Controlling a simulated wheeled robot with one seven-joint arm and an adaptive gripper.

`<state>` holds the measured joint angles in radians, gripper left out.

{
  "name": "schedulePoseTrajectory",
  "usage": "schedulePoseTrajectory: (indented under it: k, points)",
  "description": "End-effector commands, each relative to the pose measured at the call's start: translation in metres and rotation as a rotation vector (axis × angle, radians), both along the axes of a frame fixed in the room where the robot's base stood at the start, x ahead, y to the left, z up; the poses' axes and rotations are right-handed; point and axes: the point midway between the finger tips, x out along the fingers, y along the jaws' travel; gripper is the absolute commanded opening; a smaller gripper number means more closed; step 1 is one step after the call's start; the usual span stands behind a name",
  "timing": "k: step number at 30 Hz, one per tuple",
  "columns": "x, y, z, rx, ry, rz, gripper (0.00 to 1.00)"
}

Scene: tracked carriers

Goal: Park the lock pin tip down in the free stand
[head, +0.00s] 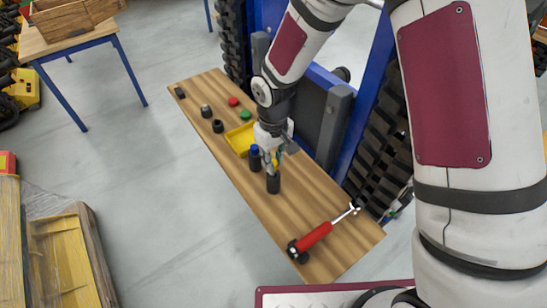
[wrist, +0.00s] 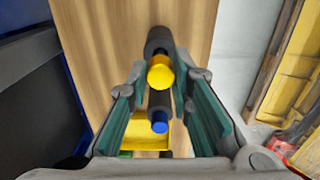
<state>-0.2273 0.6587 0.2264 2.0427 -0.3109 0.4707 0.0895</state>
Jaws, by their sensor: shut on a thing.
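My gripper (head: 275,158) is shut on a yellow-headed pin, which I take to be the lock pin (wrist: 160,72); the head sits between the fingertips in the wrist view. A black cylindrical stand (head: 273,184) is directly below my gripper on the bench; its dark body also shows just past the yellow head in the wrist view (wrist: 158,38). The pin's tip is hidden, so I cannot tell whether it is inside the stand. A blue-topped piece (head: 255,151) on a dark base stands close by to the left; it also shows in the wrist view (wrist: 159,126).
The wooden bench (head: 235,185) carries a yellow tray (head: 238,141), a green piece (head: 245,114), a red piece (head: 233,101) and small dark pieces (head: 217,126). A red-handled tool (head: 316,236) lies near the front. A tracked carrier (head: 376,150) stands along the right side.

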Motion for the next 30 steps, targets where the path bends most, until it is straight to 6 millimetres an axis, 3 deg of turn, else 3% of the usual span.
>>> schedulePoseTrajectory:
  k: [30]
  points:
    - [0.0, 0.0, -0.023, -0.001, 0.001, 0.0, 0.0]
